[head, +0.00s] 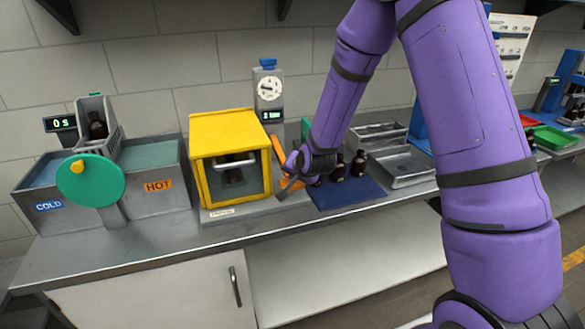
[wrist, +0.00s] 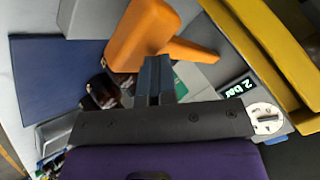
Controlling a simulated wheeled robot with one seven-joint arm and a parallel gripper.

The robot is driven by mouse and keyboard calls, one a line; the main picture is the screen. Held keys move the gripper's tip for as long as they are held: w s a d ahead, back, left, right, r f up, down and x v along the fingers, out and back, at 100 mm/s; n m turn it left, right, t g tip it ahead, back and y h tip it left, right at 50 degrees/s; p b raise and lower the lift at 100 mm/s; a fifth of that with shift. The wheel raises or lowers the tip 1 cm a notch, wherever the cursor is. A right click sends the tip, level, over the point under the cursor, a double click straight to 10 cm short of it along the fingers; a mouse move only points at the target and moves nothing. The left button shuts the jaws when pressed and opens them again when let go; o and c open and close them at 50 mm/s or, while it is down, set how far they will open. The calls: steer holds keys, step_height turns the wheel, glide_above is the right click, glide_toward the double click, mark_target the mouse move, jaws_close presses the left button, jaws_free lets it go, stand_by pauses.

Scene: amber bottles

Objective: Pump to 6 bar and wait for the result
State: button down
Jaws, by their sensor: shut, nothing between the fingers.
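The yellow pressure chamber (head: 228,122) stands mid-bench with its windowed front closed by a grey bar handle; something dark shows inside. Behind it a round dial gauge (head: 268,88) stands above a small display (head: 270,115). The wrist view shows the display (wrist: 238,90) reading 2 bar. The orange pump lever (head: 279,153) is at the chamber's right side; it also shows in the wrist view (wrist: 143,35). My gripper (head: 286,186) is shut and empty beside the lever. Its fingers (wrist: 156,75) overlap the lever's edge in the wrist view; I cannot tell if they touch.
Dark amber bottles (head: 359,164) stand on a blue mat (head: 345,197) right of my gripper. A grey tray (head: 405,168) lies beyond. Left are the cold and hot baths (head: 160,165) with a bottle basket and green disc. The bench's front strip (head: 190,245) is clear.

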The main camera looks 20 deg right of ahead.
steer(key=shift+r, duration=3.15)
step_height(320, 180, up, 5)
